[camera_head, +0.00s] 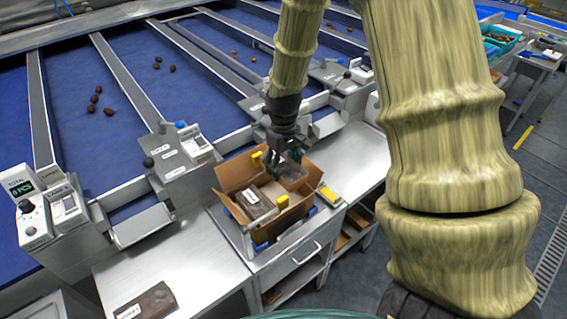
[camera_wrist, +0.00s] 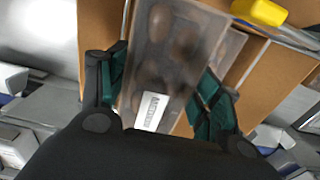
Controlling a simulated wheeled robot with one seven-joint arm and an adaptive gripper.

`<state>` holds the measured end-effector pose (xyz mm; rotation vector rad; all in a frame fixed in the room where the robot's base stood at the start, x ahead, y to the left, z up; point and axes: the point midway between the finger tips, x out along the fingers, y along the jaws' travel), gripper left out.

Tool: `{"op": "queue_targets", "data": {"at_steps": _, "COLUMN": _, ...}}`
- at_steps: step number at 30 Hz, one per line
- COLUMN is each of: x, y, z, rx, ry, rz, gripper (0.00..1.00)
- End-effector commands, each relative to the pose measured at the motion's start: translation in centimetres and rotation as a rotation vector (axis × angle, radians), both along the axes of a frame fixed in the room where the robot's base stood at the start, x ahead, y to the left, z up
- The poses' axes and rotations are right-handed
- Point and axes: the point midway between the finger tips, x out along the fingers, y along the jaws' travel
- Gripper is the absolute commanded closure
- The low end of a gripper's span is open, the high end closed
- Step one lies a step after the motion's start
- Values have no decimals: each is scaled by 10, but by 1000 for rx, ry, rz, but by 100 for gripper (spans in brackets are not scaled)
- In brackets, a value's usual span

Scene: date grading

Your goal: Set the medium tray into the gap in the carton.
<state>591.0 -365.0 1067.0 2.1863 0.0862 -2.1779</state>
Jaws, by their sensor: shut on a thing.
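My gripper (camera_head: 286,158) is shut on a clear-lidded tray (camera_head: 292,173) of dark dates. In the wrist view, the tray (camera_wrist: 178,45) lies between the green-padded fingers (camera_wrist: 160,88), with a white label near the palm; its print is too small to read surely. The open brown carton (camera_head: 228,178) stands below, flaps spread. The held tray is over its back right part; I cannot tell how far it is inside. Another dark tray (camera_head: 256,203) sits in the carton's left part. Cardboard (camera_wrist: 98,28) shows on both sides of the held tray in the wrist view, slightly turned against it.
Another labelled tray (camera_head: 147,302) lies on the left bench (camera_head: 185,262). Scale units (camera_head: 182,150) and the blue sorting belt (camera_head: 75,75) stand behind the carton.

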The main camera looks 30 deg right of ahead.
Motion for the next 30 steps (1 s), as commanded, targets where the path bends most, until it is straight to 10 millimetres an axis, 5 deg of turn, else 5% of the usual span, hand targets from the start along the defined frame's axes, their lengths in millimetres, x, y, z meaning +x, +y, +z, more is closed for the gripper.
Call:
{"op": "queue_targets", "data": {"at_steps": 21, "x": 0, "y": 0, "z": -56, "rx": 0, "ry": 1, "rz": 1, "gripper": 64}}
{"op": "queue_targets", "data": {"at_steps": 30, "x": 1, "y": 0, "z": -65, "rx": 0, "ry": 0, "rz": 1, "gripper": 64}}
